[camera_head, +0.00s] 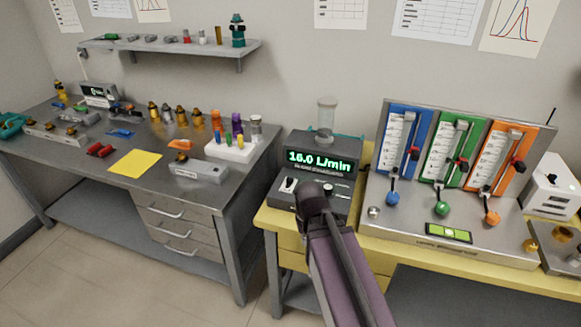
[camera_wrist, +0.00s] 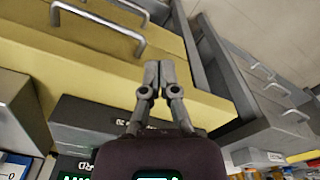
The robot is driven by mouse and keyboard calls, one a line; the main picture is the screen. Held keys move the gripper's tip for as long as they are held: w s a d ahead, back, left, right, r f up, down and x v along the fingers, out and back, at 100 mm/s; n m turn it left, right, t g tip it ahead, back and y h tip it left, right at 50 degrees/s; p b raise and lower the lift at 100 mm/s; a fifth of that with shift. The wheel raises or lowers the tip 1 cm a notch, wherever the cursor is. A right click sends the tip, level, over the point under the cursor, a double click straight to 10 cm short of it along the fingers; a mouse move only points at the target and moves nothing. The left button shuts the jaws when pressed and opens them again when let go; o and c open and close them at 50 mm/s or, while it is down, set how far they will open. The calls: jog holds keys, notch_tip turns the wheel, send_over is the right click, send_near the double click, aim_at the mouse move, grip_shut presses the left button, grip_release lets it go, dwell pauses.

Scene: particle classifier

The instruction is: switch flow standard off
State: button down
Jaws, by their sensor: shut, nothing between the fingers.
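The flow standard (camera_head: 322,160) is a dark box on the yellow bench, with a lit green display reading 16.0 L/min and a clear cylinder on top. A small light switch (camera_head: 288,184) stands at the left of its lower front panel. My arm reaches up over the right part of that panel, just right of the switch, and hides my fingertips in the head view. In the wrist view, my gripper (camera_wrist: 158,68) is shut and empty. The flow standard's dark body (camera_wrist: 85,118) and part of its lit display show below. I cannot make out the switch there.
Right of the flow standard stands a panel (camera_head: 440,225) with blue, green and orange flowmeters and knobs. A grey workbench (camera_head: 70,165) with small parts and a yellow sheet (camera_head: 134,163) is on the left. A gap separates the benches. Drawer handles (camera_wrist: 100,25) show in the wrist view.

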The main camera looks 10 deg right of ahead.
notch_tip(320, 180, up, 7)
jog(key=w+p, duration=0.2)
jog(key=p, duration=0.4)
notch_tip(320, 180, up, 6)
jog(key=m+t+h+p, duration=0.2)
jog(key=m+t+p, duration=0.1)
jog(key=m+p, duration=0.25)
send_over(294, 172)
jog(key=s+a, duration=0.2)
jog(key=s, duration=0.1)
jog(key=shift+s+d+f+m+b, duration=0.15)
jog(key=shift+m+b, duration=0.1)
jog(key=shift+b, duration=0.2)
jog(key=shift+f, duration=0.15)
jog(key=b+x, duration=0.9)
jog(key=shift+f, duration=0.35)
jog(key=shift+f+b, duration=0.1)
jog(key=shift+b, duration=0.25)
jog(key=s+a, duration=0.1)
jog(key=s, duration=0.1)
jog(key=shift+s+a+r, duration=0.2)
jog(key=shift+s+a, duration=0.35)
jog(key=shift+s, duration=0.05)
